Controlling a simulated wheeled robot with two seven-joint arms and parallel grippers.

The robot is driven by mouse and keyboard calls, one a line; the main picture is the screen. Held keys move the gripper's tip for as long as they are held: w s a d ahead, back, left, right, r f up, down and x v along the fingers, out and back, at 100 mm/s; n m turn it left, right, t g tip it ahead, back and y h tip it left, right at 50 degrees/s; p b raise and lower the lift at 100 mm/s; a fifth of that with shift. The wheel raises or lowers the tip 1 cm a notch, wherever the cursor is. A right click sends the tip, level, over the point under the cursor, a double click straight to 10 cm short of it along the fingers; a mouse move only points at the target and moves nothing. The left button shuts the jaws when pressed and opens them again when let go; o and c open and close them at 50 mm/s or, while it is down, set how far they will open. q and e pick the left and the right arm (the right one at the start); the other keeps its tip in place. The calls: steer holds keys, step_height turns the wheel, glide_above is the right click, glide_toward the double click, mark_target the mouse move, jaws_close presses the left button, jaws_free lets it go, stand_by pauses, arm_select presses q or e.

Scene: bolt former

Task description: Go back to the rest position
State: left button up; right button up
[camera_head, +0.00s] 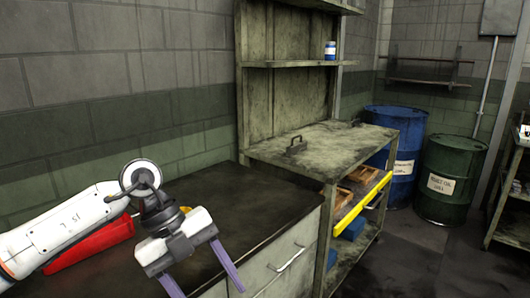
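My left arm comes in from the left over the dark worktop. My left gripper (199,268) points down toward the front of the worktop. Its two purple fingers are spread wide apart, with nothing visible between them, and the tip of the nearer finger is cut off by the lower edge. My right gripper is not in this view.
A dark worktop (255,200) sits on a drawer cabinet. A red object (95,246) lies behind my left arm. Blue (400,125) and green (450,165) drums stand at the right. Floor shows at lower right.

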arm_select(q)
steer(key=s+d+r+n+h, duration=0.1)
steer(key=s+d+r+h, duration=0.15)
steer(key=d+h, duration=0.5)
steer(key=s+d+r+n+h, duration=0.1)
steer(key=s+d+h, duration=0.4)
steer(key=d, duration=0.4)
steer(key=w+a+f+n+t+y, duration=0.4)
steer(key=a+f+n+t, duration=0.2)
steer(key=n+t, duration=0.35)
steer(key=w+a+f+n+t+y, duration=0.35)
steer(key=a+f+n+t, duration=0.3)
steer(key=n+t, duration=0.35)
steer(key=s+a+f+n+g+y, duration=0.3)
steer(key=s+a+f+g+y, duration=0.1)
steer(key=s+f, duration=0.5)
steer(key=s+a+f+n+g+y, duration=0.3)
steer(key=s+a+f+g, duration=0.2)
steer(key=s+f, duration=0.5)
step_height(320, 180, down, 4)
steer(key=shift+a+f+y, duration=0.2)
steer(key=shift+a+y, duration=0.2)
steer(key=shift+a, duration=0.4)
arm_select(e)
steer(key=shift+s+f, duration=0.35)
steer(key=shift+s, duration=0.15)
arm_select(q)
steer(key=shift+s, duration=0.1)
